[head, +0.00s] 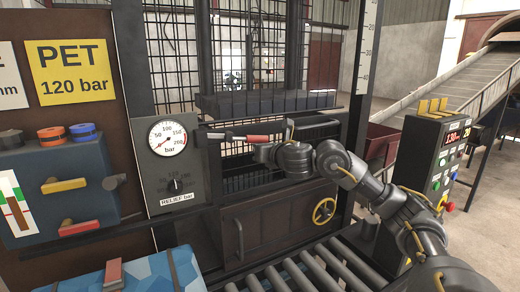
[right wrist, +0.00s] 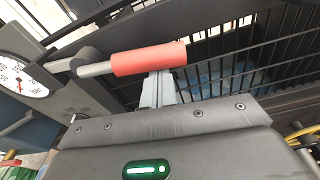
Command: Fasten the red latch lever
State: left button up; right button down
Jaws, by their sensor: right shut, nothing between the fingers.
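The red latch lever (head: 257,139) shows in the head view as a red grip on a grey rod, lying nearly level and reaching right from a pivot beside the gauge panel. In the right wrist view the red grip (right wrist: 149,58) lies across the upper middle, its rod running left to a dark round pivot. My right gripper (head: 262,152) is at the grip, with its arm coming in from the right. Its shut grey fingers (right wrist: 160,88) end at the grip's lower edge in the wrist view. I cannot tell whether they touch it. My left gripper is out of view.
A pressure gauge (head: 167,138) and relief knob (head: 175,185) sit left of the lever. Behind is a black mesh cage (head: 250,45). Below are a brown door (head: 275,225) with a yellow handwheel (head: 323,210) and rollers (head: 300,272). A control box (head: 440,150) stands right.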

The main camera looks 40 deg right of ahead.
jog(key=shift+r, duration=0.1)
notch_tip(320, 180, down, 4)
jog(key=b, duration=0.4)
jog(key=p+v, duration=0.1)
jog(key=v, duration=0.8)
jog(key=shift+a+p, duration=0.3)
jog(key=shift+s+r, duration=0.1)
jog(key=shift+a, duration=0.1)
